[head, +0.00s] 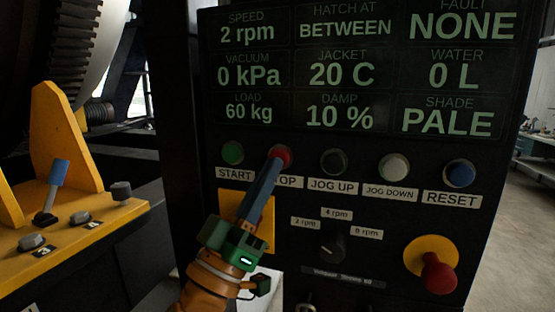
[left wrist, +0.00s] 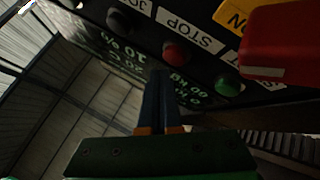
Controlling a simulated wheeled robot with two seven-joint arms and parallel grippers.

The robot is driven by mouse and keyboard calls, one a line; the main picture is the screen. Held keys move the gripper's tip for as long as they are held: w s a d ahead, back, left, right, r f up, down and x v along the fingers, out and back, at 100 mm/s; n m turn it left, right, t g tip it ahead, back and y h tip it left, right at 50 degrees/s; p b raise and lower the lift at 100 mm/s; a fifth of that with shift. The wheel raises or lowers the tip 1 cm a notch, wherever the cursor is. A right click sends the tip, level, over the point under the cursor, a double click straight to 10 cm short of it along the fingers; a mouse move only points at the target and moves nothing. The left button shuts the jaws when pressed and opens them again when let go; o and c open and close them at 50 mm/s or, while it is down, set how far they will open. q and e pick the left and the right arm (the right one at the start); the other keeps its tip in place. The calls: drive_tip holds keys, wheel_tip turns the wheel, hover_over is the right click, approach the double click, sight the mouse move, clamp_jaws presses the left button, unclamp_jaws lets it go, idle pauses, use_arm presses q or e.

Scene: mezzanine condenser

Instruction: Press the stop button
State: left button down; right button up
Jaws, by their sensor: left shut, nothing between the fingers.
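The stop button (head: 283,155) is a round red button on the dark control panel, above a label partly covered by my gripper, leaving "OP" readable. My left gripper (head: 275,160) has its blue-grey fingers shut and empty, tips at the lower left edge of the red button in the head view. In the left wrist view the red button (left wrist: 174,53) shows beside the full "STOP" label, just beyond the fingertips (left wrist: 163,75). I cannot tell whether the tips touch it. My right gripper is not in view.
The green start button (head: 233,153) is left of stop; the dark jog up button (head: 333,161) is right. A red mushroom knob (head: 438,273) on a yellow base sits lower right. A red block (left wrist: 285,45) shows close by in the wrist view. A yellow lever console (head: 70,235) stands left.

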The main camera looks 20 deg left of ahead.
use_arm(q)
drive_tip(key=shift+w, duration=0.15)
drive_tip(key=shift+w, duration=0.3)
drive_tip(key=shift+w, duration=0.45)
idle(0.7)
drive_tip(key=shift+s, duration=0.85)
drive_tip(key=s+p, duration=0.2)
drive_tip(key=s, duration=0.3)
drive_tip(key=shift+a, duration=0.1)
